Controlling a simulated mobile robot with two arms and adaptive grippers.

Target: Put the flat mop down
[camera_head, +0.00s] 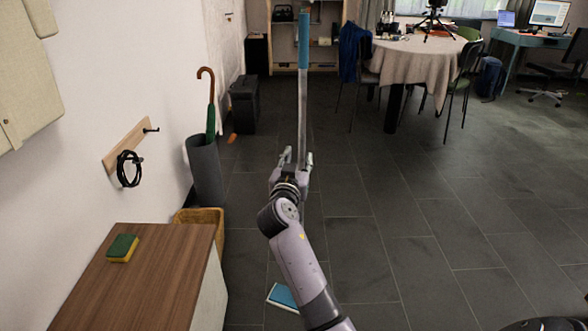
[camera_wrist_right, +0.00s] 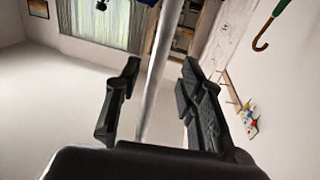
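The flat mop stands upright in the middle of the head view, with a blue grip on top and a long grey handle (camera_head: 302,100). Its blue and white flat head (camera_head: 283,297) is on the dark floor, partly hidden behind my right arm. My right gripper (camera_head: 298,158) is at the lower part of the handle with its fingers on either side. In the right wrist view the handle (camera_wrist_right: 157,70) passes between the spread black fingers (camera_wrist_right: 155,85), with a gap visible at the left finger. My left gripper is not in view.
A wooden cabinet (camera_head: 140,280) with a sponge (camera_head: 122,248) stands at lower left. Behind it are a wicker basket (camera_head: 205,216) and a grey umbrella stand (camera_head: 205,170). A round table (camera_head: 415,60) with chairs stands at the back.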

